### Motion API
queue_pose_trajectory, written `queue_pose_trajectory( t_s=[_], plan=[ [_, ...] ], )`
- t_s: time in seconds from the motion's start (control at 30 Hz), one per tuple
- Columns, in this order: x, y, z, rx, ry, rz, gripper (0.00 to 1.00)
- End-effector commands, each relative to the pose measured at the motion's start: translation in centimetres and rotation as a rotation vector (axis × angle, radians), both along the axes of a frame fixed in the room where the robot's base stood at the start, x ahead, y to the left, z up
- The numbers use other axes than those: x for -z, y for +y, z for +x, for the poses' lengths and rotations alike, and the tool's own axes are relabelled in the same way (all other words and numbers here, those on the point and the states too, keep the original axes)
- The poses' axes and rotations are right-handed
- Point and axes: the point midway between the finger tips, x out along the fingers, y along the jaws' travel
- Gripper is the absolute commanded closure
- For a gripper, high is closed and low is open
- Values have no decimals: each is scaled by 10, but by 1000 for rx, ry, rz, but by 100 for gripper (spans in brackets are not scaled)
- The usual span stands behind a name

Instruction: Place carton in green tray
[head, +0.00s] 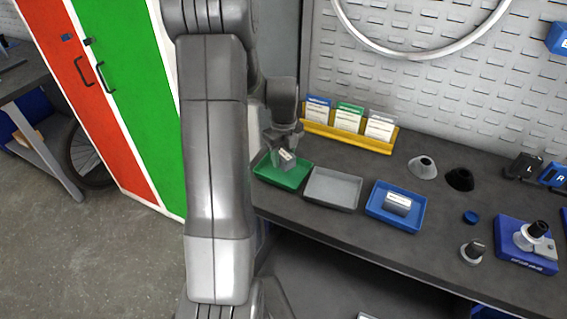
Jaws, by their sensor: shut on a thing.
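My gripper (286,149) is shut on a small grey carton (284,162) with a white label. It holds the carton over the green tray (294,180) at the left end of the workbench. The carton's lower part overlaps the tray in the view, and I cannot tell whether it touches the tray floor. My arm hides part of the bench left of the tray.
A grey tray (332,188) stands empty beside the green one. A blue tray (377,211) holds another grey carton (398,203). A yellow card holder (349,135) stands behind them. Cones and a blue fixture (527,244) lie to the right.

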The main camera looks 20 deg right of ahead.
Motion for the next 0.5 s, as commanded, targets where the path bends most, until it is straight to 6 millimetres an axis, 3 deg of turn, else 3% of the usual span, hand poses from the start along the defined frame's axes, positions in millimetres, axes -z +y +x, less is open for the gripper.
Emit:
queue_pose_trajectory(
  t_s=[0.3, 0.5],
  plan=[
    [37, 0, -1, 0, 2, 1, 83],
    [39, 0, 0, 0, -1, -1, 83]
  ],
)
